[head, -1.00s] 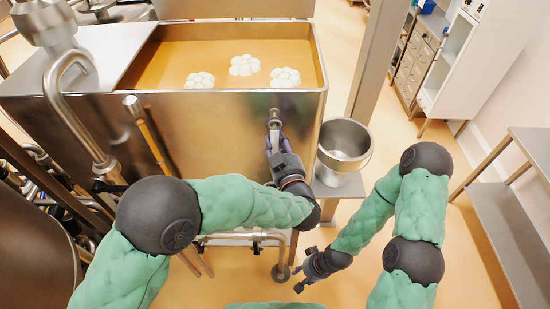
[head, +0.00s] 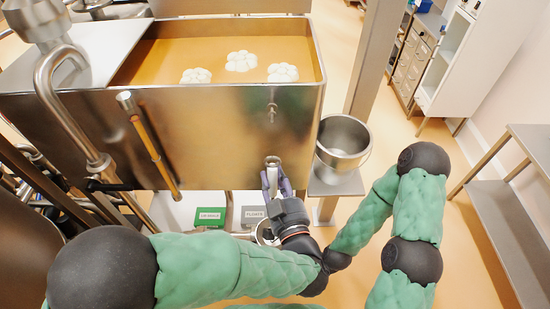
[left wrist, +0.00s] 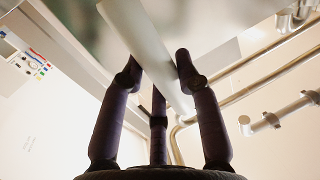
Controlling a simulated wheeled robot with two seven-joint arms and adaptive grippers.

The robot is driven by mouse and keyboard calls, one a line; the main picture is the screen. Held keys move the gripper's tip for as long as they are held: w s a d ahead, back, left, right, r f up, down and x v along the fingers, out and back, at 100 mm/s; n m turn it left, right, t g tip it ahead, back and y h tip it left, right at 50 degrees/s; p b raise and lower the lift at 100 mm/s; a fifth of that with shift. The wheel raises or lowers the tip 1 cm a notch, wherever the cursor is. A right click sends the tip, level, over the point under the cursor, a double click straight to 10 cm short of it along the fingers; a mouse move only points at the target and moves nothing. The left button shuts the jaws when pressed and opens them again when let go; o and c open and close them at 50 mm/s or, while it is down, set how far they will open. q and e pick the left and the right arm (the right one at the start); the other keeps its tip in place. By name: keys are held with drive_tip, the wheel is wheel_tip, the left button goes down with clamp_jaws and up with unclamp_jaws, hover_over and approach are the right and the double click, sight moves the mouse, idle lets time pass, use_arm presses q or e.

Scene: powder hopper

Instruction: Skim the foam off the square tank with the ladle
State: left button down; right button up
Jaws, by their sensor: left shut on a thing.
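Three white foam clumps, a left one (head: 196,76), a middle one (head: 241,61) and a right one (head: 283,72), float on amber liquid in the square steel tank (head: 225,140). My left gripper (head: 272,184) is shut on the ladle's metal handle (head: 272,161), low in front of the tank. A curved metal rim below, probably the ladle's bowl (head: 263,234), is partly hidden by my gripper. In the left wrist view the pale handle (left wrist: 140,45) slants between my dark fingers (left wrist: 158,80). My right gripper's fingers are hidden behind my left arm.
A steel bucket (head: 343,140) stands on a small shelf right of the tank. A post (head: 374,60) rises behind it. A bent pipe (head: 60,110) and a cover (head: 90,60) are at the tank's left. Green and grey labelled boxes (head: 209,217) lie below.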

use_arm(q)
drive_tip(key=s, duration=0.3)
drive_tip(key=shift+s+r, duration=0.1)
drive_tip(key=shift+s, duration=0.25)
drive_tip(key=shift+s+r+p, duration=0.55)
drive_tip(key=shift+r+p, duration=0.05)
drive_tip(key=shift+p, duration=0.05)
drive_tip(key=s+p, duration=0.1)
drive_tip(key=s, duration=0.2)
drive_tip(key=shift+r, duration=0.2)
drive_tip(key=shift+s, duration=0.15)
